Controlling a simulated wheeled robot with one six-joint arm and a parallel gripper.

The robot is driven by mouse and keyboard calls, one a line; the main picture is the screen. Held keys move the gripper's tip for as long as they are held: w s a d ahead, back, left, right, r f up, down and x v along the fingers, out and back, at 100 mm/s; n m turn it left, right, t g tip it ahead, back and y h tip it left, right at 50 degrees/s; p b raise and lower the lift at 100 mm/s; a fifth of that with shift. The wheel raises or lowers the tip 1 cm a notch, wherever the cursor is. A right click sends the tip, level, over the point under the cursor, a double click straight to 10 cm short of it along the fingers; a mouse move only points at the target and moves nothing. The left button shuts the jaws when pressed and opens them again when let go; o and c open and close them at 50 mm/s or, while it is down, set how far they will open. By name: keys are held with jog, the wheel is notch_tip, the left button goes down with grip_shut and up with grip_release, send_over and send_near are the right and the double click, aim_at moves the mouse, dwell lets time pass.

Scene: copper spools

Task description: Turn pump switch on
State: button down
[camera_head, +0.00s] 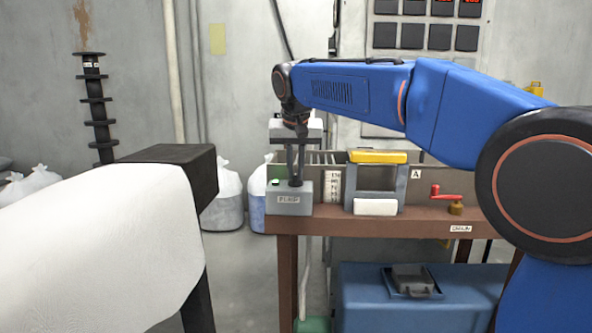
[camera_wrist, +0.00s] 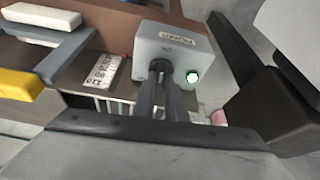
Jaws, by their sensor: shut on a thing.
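The grey pump switch box (camera_head: 289,201), with a label that seems to read PUMP, sits at the left end of the brown bench. It also shows at the top of the wrist view (camera_wrist: 205,52), with a small pale, green-edged lamp (camera_wrist: 193,77) on its face. My gripper (camera_head: 295,181) points straight down onto the top of the box. In the wrist view, its two dark fingers (camera_wrist: 170,69) are close together at the box face, shut on the switch. The switch is mostly hidden by the fingertips, so I cannot tell its position.
A grey frame with a yellow bar (camera_head: 378,157) and a white block stands right of the box. A red-handled valve (camera_head: 447,196) is farther right. A white-covered object (camera_head: 110,235) with a dark end fills the lower left.

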jog(key=shift+m, duration=0.6)
jog(key=c, duration=1.8)
grip_release()
jog(key=v, duration=1.7)
jog(key=shift+a+r, duration=0.25)
jog(key=shift+a, duration=0.1)
